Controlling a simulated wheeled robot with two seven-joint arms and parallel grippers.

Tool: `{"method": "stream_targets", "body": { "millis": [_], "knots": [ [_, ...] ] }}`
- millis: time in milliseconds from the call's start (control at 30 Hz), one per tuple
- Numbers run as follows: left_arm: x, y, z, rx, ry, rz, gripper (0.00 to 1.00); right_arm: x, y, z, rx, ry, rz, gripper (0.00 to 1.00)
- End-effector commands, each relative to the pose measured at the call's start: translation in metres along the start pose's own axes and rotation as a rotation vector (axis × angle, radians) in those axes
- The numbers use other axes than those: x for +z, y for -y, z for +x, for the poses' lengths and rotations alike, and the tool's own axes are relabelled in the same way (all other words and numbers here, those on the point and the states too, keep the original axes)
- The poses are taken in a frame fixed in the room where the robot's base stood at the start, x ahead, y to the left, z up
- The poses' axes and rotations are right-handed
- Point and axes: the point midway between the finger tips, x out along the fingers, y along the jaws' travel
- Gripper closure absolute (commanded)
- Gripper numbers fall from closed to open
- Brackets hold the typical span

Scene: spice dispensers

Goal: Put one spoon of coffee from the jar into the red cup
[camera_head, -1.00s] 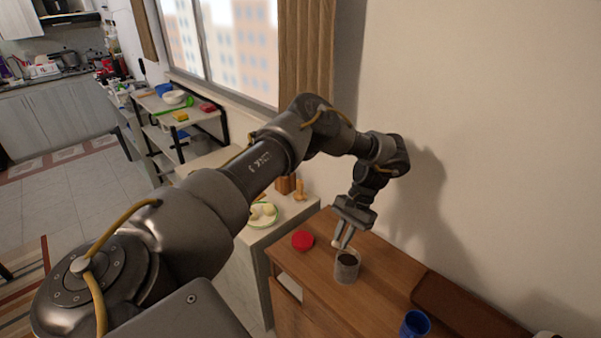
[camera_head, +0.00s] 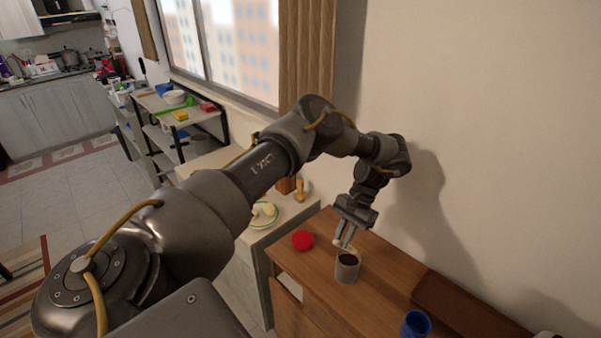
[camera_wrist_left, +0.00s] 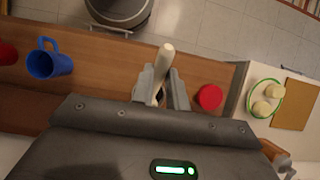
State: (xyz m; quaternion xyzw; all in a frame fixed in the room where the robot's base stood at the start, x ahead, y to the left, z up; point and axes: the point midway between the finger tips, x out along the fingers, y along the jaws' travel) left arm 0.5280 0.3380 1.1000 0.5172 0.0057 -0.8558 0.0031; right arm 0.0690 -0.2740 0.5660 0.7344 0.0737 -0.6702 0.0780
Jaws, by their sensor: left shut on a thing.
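The open jar (camera_head: 347,271), with dark coffee inside, stands upright on the wooden cabinet top. My left gripper (camera_head: 345,239) points down just above and behind its mouth. In the left wrist view, my left gripper (camera_wrist_left: 162,92) is shut on a pale spoon (camera_wrist_left: 166,57), whose handle sticks out between the fingers. The spoon's bowl is hidden, so I cannot tell whether it holds coffee. A red cup (camera_wrist_left: 7,53) shows partly at the left edge of the left wrist view. My right gripper is not in view.
A round red lid (camera_head: 303,240) lies left of the jar. A blue mug (camera_head: 415,325) stands nearer the front; it lies beside the red cup in the wrist view. A green-rimmed plate (camera_head: 263,215) with pale food sits on the counter. The wall rises close behind the arm.

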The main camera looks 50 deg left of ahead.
Motion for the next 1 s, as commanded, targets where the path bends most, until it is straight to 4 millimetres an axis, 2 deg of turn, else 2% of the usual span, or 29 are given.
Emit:
{"method": "stream_targets", "body": {
  "millis": [1000],
  "knots": [
    [-0.026, -0.001, 0.049, 0.0, 0.001, 0.0, 1.0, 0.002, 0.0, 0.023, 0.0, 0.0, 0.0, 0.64]
  ]
}}
